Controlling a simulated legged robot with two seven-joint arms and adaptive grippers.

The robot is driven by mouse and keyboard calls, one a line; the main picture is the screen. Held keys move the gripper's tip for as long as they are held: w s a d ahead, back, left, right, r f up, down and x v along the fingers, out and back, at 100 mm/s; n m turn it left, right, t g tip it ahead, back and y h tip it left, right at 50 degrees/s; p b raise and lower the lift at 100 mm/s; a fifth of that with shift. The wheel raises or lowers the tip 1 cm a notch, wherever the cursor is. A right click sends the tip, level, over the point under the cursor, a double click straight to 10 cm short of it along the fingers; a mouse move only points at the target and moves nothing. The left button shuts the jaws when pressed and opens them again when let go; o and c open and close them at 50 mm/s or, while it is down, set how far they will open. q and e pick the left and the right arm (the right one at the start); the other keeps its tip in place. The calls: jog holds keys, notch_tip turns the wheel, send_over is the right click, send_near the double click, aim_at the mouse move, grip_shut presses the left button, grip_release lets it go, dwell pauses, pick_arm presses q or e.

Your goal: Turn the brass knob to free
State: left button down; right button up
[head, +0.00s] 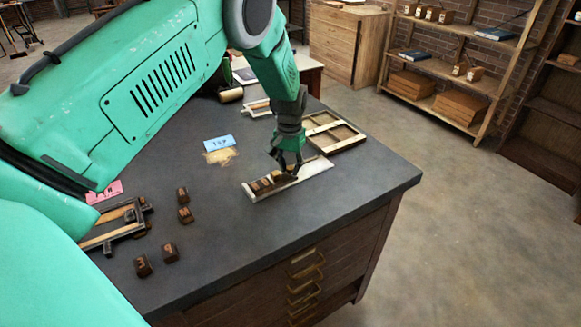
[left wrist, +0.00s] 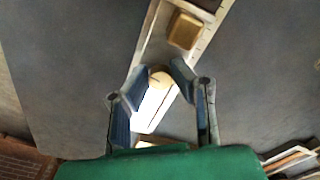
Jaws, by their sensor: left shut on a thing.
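A pale metal composing stick (head: 318,176) lies on the dark worktop near its front right, with wooden type blocks (head: 262,184) in its left part. It runs diagonally through the left wrist view (left wrist: 150,112), with one tan block (left wrist: 185,30) in its far part. My left gripper (head: 287,171) is down over the stick. In the left wrist view its fingers (left wrist: 160,72) are on either side of the round brass knob (left wrist: 158,79), shut on it. The knob is hidden behind the fingers in the head view. My right gripper is not in view.
Several loose type blocks (head: 183,194) and a dark frame (head: 113,229) lie at the left of the worktop. A blue note (head: 219,142) lies behind the stick, and a wooden tray (head: 334,131) stands behind right. The worktop's front right is clear.

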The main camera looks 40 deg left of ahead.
aim_at(290, 167)
pick_arm(q)
jog(key=c, duration=1.4)
grip_release()
notch_tip(290, 167, up, 12)
notch_tip(290, 167, down, 12)
jog(key=m+p, duration=0.1)
jog(key=m, duration=0.9)
jog(key=shift+w+a+m, duration=0.1)
jog(key=shift+w+m, duration=0.05)
jog(key=shift+m, duration=0.25)
